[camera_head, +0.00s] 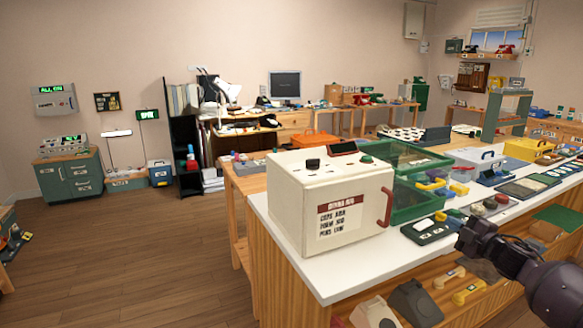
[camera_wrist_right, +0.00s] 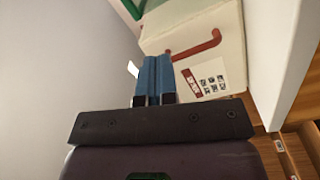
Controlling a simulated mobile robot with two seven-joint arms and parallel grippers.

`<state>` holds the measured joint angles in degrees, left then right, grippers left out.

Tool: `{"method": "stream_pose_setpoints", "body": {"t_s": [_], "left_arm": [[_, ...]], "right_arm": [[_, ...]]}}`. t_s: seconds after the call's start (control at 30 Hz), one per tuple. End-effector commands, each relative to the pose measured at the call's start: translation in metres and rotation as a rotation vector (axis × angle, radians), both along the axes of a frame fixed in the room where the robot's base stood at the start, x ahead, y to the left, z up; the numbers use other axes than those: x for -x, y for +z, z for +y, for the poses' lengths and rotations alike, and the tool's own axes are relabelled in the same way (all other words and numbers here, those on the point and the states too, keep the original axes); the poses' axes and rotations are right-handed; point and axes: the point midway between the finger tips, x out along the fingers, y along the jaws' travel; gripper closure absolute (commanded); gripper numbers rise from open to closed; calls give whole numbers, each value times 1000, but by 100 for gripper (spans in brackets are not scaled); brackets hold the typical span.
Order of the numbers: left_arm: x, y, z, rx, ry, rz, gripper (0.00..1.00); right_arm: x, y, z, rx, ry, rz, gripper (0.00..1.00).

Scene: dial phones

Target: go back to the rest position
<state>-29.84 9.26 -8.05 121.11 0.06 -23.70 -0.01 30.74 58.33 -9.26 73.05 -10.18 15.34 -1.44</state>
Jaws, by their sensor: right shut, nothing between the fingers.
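My right gripper (camera_head: 470,232) is at the right side of the head view, above the front edge of the white-topped counter. In the right wrist view its two blue fingers (camera_wrist_right: 154,78) are pressed together with nothing between them. The cream box (camera_head: 330,200) with a red handle and a printed label stands on the counter, left of the gripper. It also shows in the right wrist view (camera_wrist_right: 225,45), beyond the fingers, with its red handle (camera_wrist_right: 197,46) close to the fingertips in the picture. I cannot tell whether they touch. My left gripper is not in view.
Green bins (camera_head: 412,202), a dark button panel (camera_head: 428,229) and several phone parts crowd the white counter (camera_head: 335,275). Handsets and other parts lie on the shelf below it. The wooden floor (camera_head: 120,250) at the left is mostly clear, with a green cabinet (camera_head: 70,178) by the wall.

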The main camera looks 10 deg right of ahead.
Motion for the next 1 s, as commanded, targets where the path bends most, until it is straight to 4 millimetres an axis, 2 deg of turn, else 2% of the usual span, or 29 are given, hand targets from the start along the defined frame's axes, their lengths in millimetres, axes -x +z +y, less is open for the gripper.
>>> {"method": "stream_pose_setpoints", "body": {"t_s": [0.03,0.2,0.27,0.4,0.53,0.7,0.83,1.0], "left_arm": [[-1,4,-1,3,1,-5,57],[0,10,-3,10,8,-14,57],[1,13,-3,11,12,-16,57],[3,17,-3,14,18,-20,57],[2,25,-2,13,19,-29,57],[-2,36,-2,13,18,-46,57],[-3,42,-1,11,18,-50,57],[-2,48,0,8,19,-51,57]], "right_arm": [[12,-20,24,-64,-16,35,100],[62,-85,88,-249,-89,173,100],[84,-106,110,-315,-113,226,100],[142,-143,156,-465,-171,344,100],[197,-165,192,-597,-223,441,100],[267,-179,230,-760,-288,539,100],[317,-182,251,-875,-334,583,100],[377,-193,264,-985,-421,632,100]]}}
